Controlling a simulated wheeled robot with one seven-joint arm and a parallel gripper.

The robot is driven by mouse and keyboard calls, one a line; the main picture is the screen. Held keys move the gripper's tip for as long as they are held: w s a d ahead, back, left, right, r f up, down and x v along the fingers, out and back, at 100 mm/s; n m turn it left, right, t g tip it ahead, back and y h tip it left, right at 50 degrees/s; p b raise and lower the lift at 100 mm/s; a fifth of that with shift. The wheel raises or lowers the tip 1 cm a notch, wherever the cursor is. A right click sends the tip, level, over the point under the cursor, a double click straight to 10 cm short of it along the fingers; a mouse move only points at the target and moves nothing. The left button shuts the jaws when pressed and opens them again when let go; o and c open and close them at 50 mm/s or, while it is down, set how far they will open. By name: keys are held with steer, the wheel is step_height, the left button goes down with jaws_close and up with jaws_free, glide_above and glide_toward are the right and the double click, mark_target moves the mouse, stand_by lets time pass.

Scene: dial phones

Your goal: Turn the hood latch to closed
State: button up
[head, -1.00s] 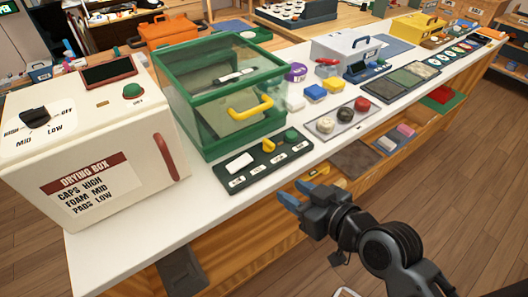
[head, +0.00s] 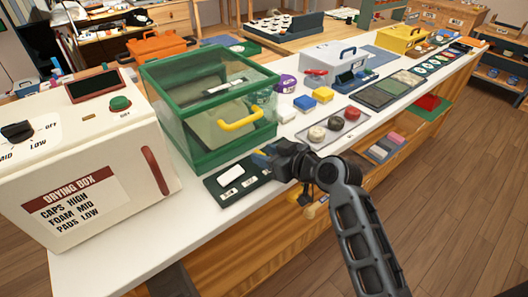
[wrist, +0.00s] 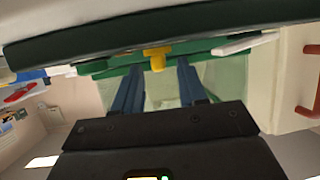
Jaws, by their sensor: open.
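The green-framed clear hood (head: 205,105) with a yellow handle (head: 240,118) stands on the white counter. In front of it lies a dark green panel (head: 222,191) with a white block (head: 230,172). My gripper (head: 262,156) is over the right part of this panel and hides most of its yellow latch and green knob. In the wrist view the yellow latch (wrist: 155,58) lies between and just beyond the tips of my two blue open fingers (wrist: 157,72). I cannot tell whether a finger touches it. The white block (wrist: 245,43) shows to its right.
The white drying box (head: 85,170) with a red handle stands left of the hood. A tray (head: 335,132) with several round knobs lies to the right of my gripper. Small blue and yellow blocks (head: 322,95) sit behind it.

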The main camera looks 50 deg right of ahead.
steer(key=shift+w+d+f, duration=0.15)
steer(key=shift+w+f, duration=0.1)
steer(key=shift+w, duration=0.3)
jaws_close()
steer(key=shift+r+m+h+p, duration=0.1)
steer(key=shift+m+h+p, duration=0.4)
steer(key=shift+p, duration=0.45)
steer(key=shift+g+h, duration=0.3)
jaws_free()
